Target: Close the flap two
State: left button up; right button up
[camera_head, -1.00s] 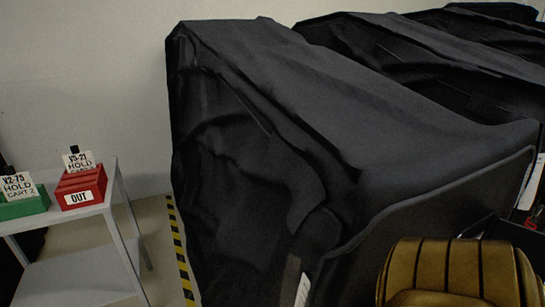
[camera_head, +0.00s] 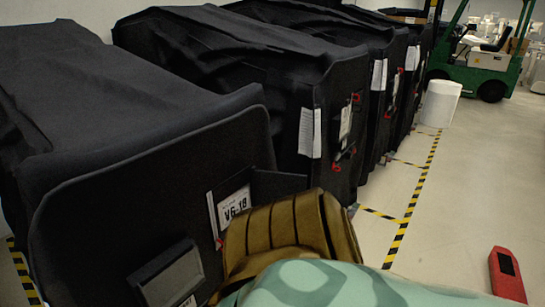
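Several carts under black fabric covers stand in a row. The nearest cart (camera_head: 105,110) fills the left, and its dark front panel (camera_head: 110,205) faces me at an angle. A white label reading V6-18 (camera_head: 234,207) is on that front. A dark plate (camera_head: 280,186) juts out beside the label; I cannot tell whether it is a flap. A dark grey framed panel (camera_head: 172,277) sits lower on the front. I cannot tell which part is flap two. Neither gripper can be made out. A brown ribbed shape and a teal shape hide the front's lower right.
The second cart (camera_head: 335,85) has a white sheet (camera_head: 310,133) and red fittings. Yellow-black floor tape (camera_head: 408,215) runs along the right. A red object (camera_head: 506,277) is at lower right. A white bin (camera_head: 441,104) and green forklift (camera_head: 485,55) are behind. Floor between is clear.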

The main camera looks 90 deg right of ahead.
aim_at(270, 186)
jog(key=k+l, duration=0.2)
jog(key=l, duration=0.25)
jog(key=k+l+u, duration=0.1)
jog(key=k+l, duration=0.15)
jog(key=l, duration=0.2)
jog(key=k+l+u, duration=0.1)
jog(key=l, duration=0.3)
jog(key=k+l, duration=0.35)
jog(key=k+l+u, duration=0.1)
jog(key=k+l, duration=0.15)
jog(key=l, duration=0.7)
jog(key=k+l, duration=0.1)
jog(key=l, duration=0.4)
jog(key=l+u, duration=0.1)
jog(key=l, duration=0.4)
jog(key=k+j+u, duration=0.25)
jog(key=l, duration=0.1)
